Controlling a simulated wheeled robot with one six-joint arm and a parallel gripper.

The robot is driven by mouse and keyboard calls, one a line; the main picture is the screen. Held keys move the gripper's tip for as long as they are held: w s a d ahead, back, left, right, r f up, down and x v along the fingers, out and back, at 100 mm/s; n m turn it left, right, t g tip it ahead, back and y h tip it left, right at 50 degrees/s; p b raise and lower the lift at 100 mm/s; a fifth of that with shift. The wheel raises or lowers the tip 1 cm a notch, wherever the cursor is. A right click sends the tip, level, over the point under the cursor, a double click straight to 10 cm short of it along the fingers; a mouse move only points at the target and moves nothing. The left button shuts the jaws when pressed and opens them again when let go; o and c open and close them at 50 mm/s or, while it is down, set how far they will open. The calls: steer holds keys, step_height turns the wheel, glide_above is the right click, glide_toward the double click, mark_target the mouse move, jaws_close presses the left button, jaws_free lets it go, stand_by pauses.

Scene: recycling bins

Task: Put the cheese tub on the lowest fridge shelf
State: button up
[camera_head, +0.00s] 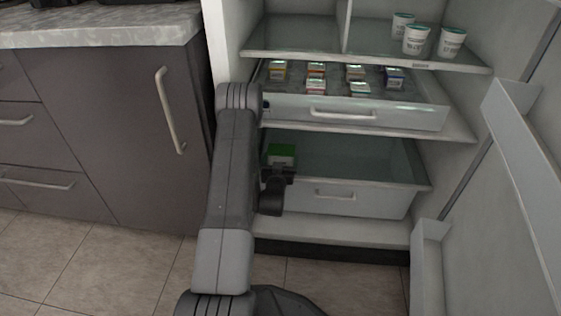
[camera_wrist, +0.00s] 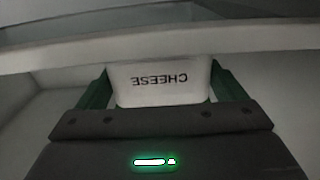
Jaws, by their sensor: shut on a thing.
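The white cheese tub (camera_wrist: 160,82) is held between the two green fingers of my gripper (camera_wrist: 158,76) in the wrist view. Its "CHEESE" lettering reads upside down there. In the head view, my gripper (camera_head: 277,172) is inside the open fridge at the lower left. A green-topped piece (camera_head: 281,151), which looks like the tub's lid, shows just beyond it, in front of the lower clear drawer's left end. The arm hides part of this area. I cannot tell whether the tub touches anything. The bottom fridge ledge (camera_head: 335,231) lies under the lower drawer (camera_head: 350,203).
An upper drawer (camera_head: 345,115) holds several small cartons. White cups (camera_head: 416,40) stand on the shelf above. The open fridge door (camera_head: 525,170) is on the right, and a dark cabinet (camera_head: 110,130) stands on the left. A pale edge (camera_wrist: 240,40) crosses the wrist view above the tub.

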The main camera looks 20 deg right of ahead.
steer(key=shift+f, duration=0.1)
steer(key=o, duration=0.7)
steer(key=p+v, duration=0.3)
steer(key=v, duration=0.9)
